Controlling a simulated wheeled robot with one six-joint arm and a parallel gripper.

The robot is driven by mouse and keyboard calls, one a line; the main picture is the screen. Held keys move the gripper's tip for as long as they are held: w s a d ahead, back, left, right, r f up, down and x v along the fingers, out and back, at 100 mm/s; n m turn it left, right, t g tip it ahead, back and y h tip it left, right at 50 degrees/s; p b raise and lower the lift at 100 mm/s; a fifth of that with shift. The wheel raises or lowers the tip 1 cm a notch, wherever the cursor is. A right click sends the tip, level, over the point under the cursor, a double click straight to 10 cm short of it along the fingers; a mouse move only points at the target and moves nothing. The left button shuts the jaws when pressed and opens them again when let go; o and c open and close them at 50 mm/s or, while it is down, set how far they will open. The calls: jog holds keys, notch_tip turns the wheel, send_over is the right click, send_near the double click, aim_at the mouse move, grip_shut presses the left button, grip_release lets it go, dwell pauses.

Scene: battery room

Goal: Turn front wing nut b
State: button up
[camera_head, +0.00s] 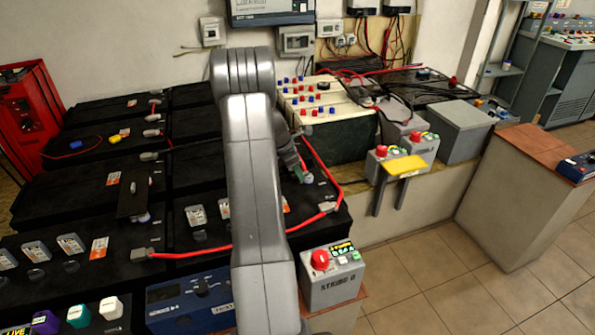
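My arm reaches up and away over the black batteries (40,192). My gripper (303,172) points down beside a red cable on the front battery block, and my own arm hides part of it. Its fingers are small and dark here, so I cannot tell whether they are open or shut. A small grey-green piece shows at the fingertips, but I cannot tell whether it is a wing nut or part of the gripper. No label lets me pick out front wing nut b.
Red cables (325,178) loop beside my gripper and across the batteries. A grey box with a red button (332,280) stands at the front. A blue-fronted device (190,300) is to its left. Cream-topped batteries (325,105) stand behind. The tiled floor (440,290) at right is clear.

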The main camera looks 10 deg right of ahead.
jog(key=shift+f, duration=0.15)
grip_shut()
jog(key=shift+m, duration=0.3)
jog(key=shift+w+m+g+p, duration=0.15)
jog(key=shift+m+g+p, duration=0.35)
jog(key=shift+m+p, duration=0.45)
jog(key=m, duration=0.2)
jog(key=m+g+p, duration=0.1)
jog(key=shift+w+d+m, duration=0.1)
jog(key=shift+w+m, duration=0.1)
jog(key=shift+m, duration=0.15)
jog(key=m+g, duration=0.1)
jog(key=m, duration=0.2)
jog(key=m+g+y+p, duration=0.1)
jog(key=m, duration=0.2)
jog(key=shift+w+d+y+p, duration=0.2)
jog(key=shift+y+p, duration=0.1)
jog(key=m+y, duration=0.1)
jog(key=m, duration=0.1)
jog(key=m+g+y, duration=0.1)
jog(key=m, duration=0.2)
jog(key=shift+w+d+m, duration=0.1)
jog(key=shift+d+m, duration=0.05)
jog(key=shift+m, duration=0.15)
